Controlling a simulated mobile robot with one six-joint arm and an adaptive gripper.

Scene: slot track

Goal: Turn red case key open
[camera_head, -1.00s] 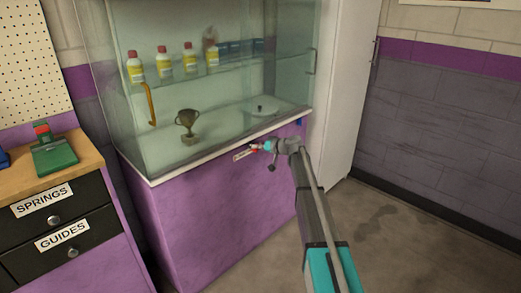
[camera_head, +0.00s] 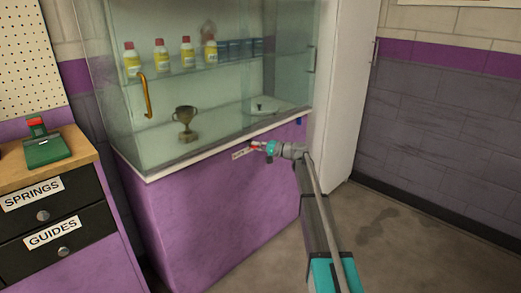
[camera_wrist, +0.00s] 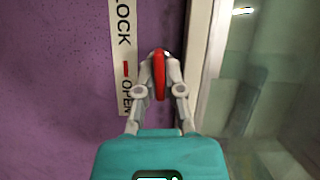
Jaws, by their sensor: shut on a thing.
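The red key (camera_wrist: 160,74) is on the purple front of the glass display case, just under its white ledge. In the wrist view it stands upright in the picture, beside a white label (camera_wrist: 125,60) reading "LOCK" and "OPEN" with a red mark between the words. My gripper (camera_wrist: 159,62) is shut on the red key, one finger on each side. In the head view my gripper (camera_head: 256,147) is at the case front, and the key is mostly hidden there by the fingers.
Drawers (camera_head: 45,215) stand at the left, with a green device (camera_head: 46,149) on top. A white cabinet (camera_head: 340,100) is at the right. The floor at right is clear.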

